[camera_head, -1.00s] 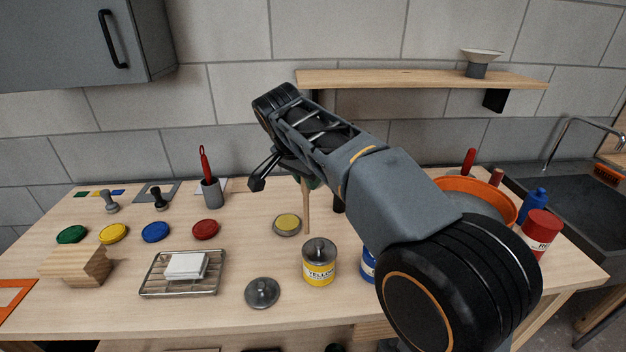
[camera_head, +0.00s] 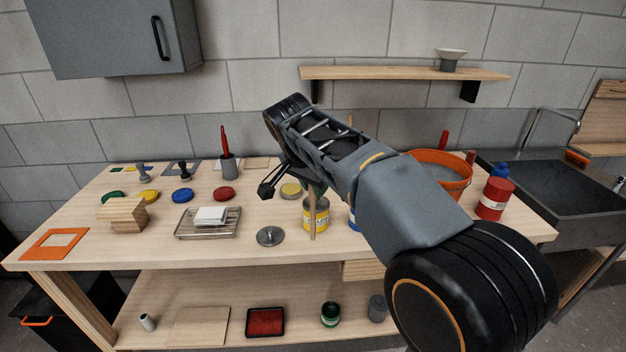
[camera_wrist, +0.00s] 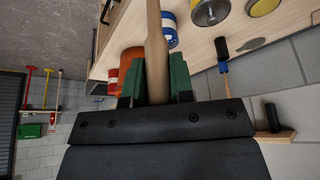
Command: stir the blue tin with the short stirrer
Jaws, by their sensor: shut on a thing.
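My gripper (camera_head: 312,186) is shut on a pale wooden stirrer (camera_head: 313,215), which hangs down in front of the yellow tin (camera_head: 322,222). In the wrist view the green fingers (camera_wrist: 155,80) grip the stirrer (camera_wrist: 154,35) from both sides. The frames do not show whether it is the short one. The blue tin (camera_head: 352,220) stands on the bench right of the yellow tin, mostly hidden by my arm. The blue tin also shows in the wrist view (camera_wrist: 170,32), close beside the stirrer; the stirrer looks outside it.
An orange bucket (camera_head: 455,188) and a red tin (camera_head: 494,198) stand at the bench's right. A shelf (camera_head: 400,73) is on the wall.

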